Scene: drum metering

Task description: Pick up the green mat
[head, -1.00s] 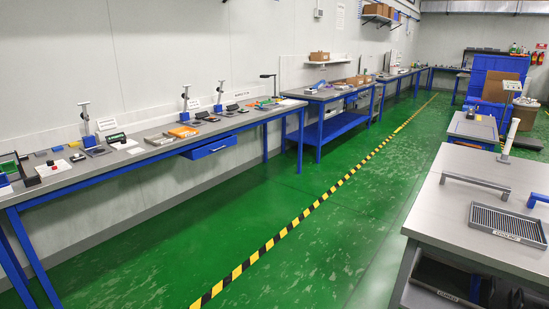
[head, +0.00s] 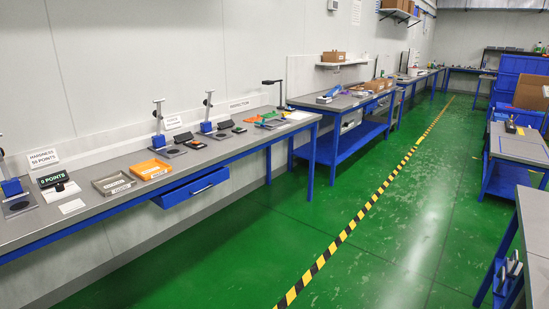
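A small green flat patch (head: 271,116) lies near the far end of the long wall bench (head: 110,208), beside an orange flat piece (head: 252,119). It may be the green mat, but it is too small to be sure. Other small items lie around it, under a black desk lamp (head: 279,83). Neither of my grippers is in view.
An orange tray (head: 151,170), a grey tray (head: 113,184) and several blue-based stands are on the bench. A blue drawer (head: 193,187) under it juts toward the aisle. The green floor (head: 270,235) is clear. Tables line the right side.

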